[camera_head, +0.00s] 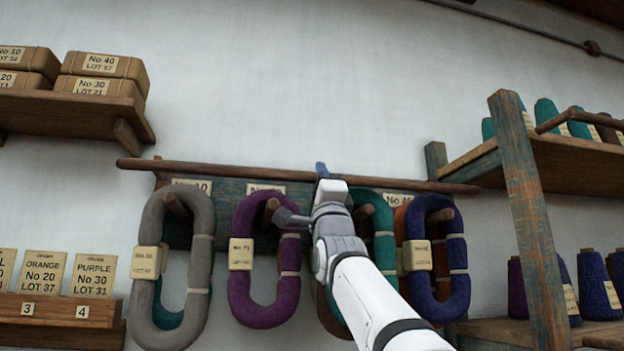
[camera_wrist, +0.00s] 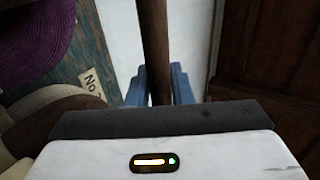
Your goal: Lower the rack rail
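The rack rail (camera_head: 235,172) is a long brown wooden bar. It runs nearly level across the top of the hank rack in the head view, above the pegs and hanging hanks. In the wrist view the rail (camera_wrist: 153,45) runs up the picture between the blue fingers of my gripper (camera_wrist: 159,88). The fingers lie close along both sides of it, with hardly any gap. In the head view my gripper (camera_head: 322,172) is at the rail, right of its middle. My wrist hides that stretch of rail and part of the hanks behind.
Grey (camera_head: 160,300), purple (camera_head: 240,285), teal (camera_head: 385,240) and navy (camera_head: 412,290) hanks hang below the rail. A post (camera_head: 530,220) and shelf with cones (camera_head: 590,285) stand at the right. Shelves with boxes (camera_head: 105,68) and labelled cards (camera_head: 42,272) are at the left.

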